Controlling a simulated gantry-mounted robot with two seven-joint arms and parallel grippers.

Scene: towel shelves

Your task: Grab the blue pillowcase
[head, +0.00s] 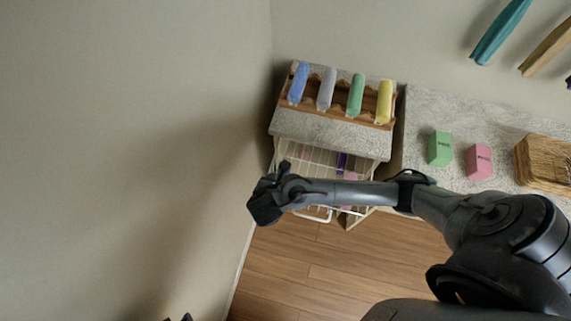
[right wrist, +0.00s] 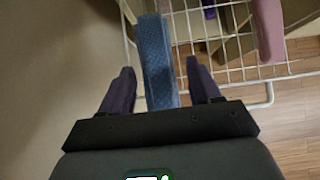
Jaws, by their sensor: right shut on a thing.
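The blue pillowcase (right wrist: 156,55) is a long textured blue piece in the right wrist view. It lies between the two dark fingers of my right gripper (right wrist: 160,68), which is shut on it, beside the white wire basket. In the head view my right gripper (head: 268,195) is at the left end of the basket, and the pillowcase is hidden there. A small dark tip at the bottom edge of the head view may be my left gripper (head: 178,317); its jaws cannot be made out.
The white wire basket (head: 318,213) holds purple and pink cloths. Above it, rolled towels in blue, lilac, green and yellow lie on a wooden rack (head: 340,95). A counter (head: 425,105) to the right bears green and pink blocks and a wicker basket (head: 545,162). A wall borders the left.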

